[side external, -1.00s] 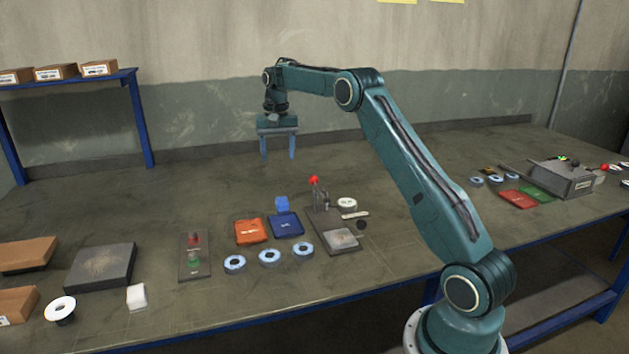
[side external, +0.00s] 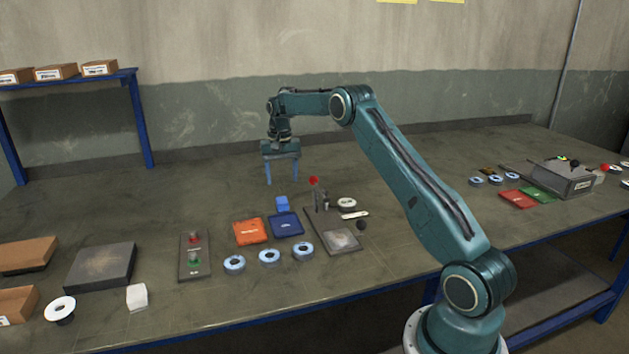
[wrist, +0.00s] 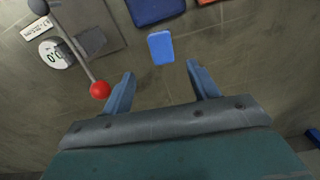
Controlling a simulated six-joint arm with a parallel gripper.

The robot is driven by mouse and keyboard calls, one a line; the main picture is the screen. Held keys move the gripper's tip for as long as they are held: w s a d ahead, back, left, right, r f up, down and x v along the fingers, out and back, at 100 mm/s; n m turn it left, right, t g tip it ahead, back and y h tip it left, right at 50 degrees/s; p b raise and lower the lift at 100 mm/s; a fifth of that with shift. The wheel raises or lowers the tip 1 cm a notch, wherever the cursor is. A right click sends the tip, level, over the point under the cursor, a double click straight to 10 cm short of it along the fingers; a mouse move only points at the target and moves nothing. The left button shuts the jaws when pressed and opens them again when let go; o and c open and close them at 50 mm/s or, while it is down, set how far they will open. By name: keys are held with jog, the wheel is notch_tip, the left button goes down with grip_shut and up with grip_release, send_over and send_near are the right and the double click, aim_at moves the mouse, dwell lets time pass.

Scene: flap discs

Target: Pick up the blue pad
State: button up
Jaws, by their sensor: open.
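The blue pad (side external: 282,203), a small bright blue block, lies on the table just behind a darker blue flat packet (side external: 286,225). In the wrist view the pad (wrist: 161,47) lies just beyond my fingertips, lined up with the gap between them, with the dark blue packet (wrist: 155,10) past it. My gripper (side external: 282,183) points down, open and empty, above the table and apart from the pad. Both fingers of my gripper (wrist: 160,70) show in the wrist view, with nothing between them.
A lever with a red ball (side external: 313,180) rises from a gauge stand to the right of the pad; the red ball (wrist: 100,90) shows near my left finger. An orange packet (side external: 250,232) and several blue-ringed discs (side external: 270,256) lie in front. The table behind is clear.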

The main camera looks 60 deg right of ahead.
aim_at(282, 200)
jog(key=shift+f, duration=1.4)
jog(key=shift+a+f, duration=0.15)
jog(key=shift+f, duration=1.15)
jog(key=shift+a+f, duration=0.1)
jog(key=shift+f, duration=1.2)
jog(key=c, duration=1.1)
